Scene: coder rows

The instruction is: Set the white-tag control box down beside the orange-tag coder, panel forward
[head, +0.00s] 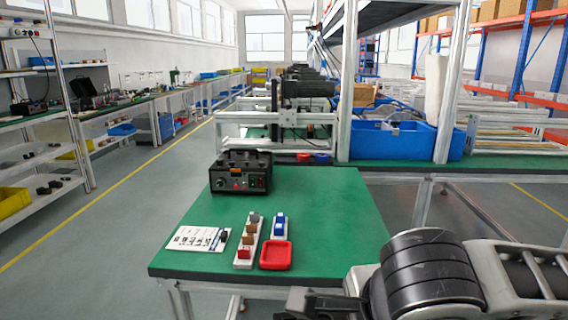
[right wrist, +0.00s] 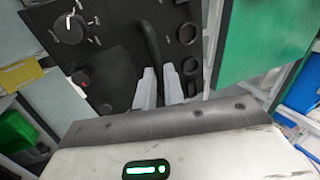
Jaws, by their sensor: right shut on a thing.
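A black coder (head: 240,176) stands upright at the back left of the green table (head: 330,215). A small orange mark, a red button and a green light show on its front. My right gripper (right wrist: 160,80) is shut on the handle of a black control box (right wrist: 112,40), which has a dial, a red button and round holes. No white tag can be made out on the held box. In the head view my right arm comes in at the lower right, and a dark part (head: 318,302) shows at the table's front edge; I cannot tell whether it is gripper or box.
On the table's front left lie a white card (head: 197,239), a strip with coloured blocks (head: 248,242), another with a blue block (head: 280,226) and a red tray (head: 275,255). The table right of the coder is clear. A metal frame and blue bin (head: 392,139) stand behind.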

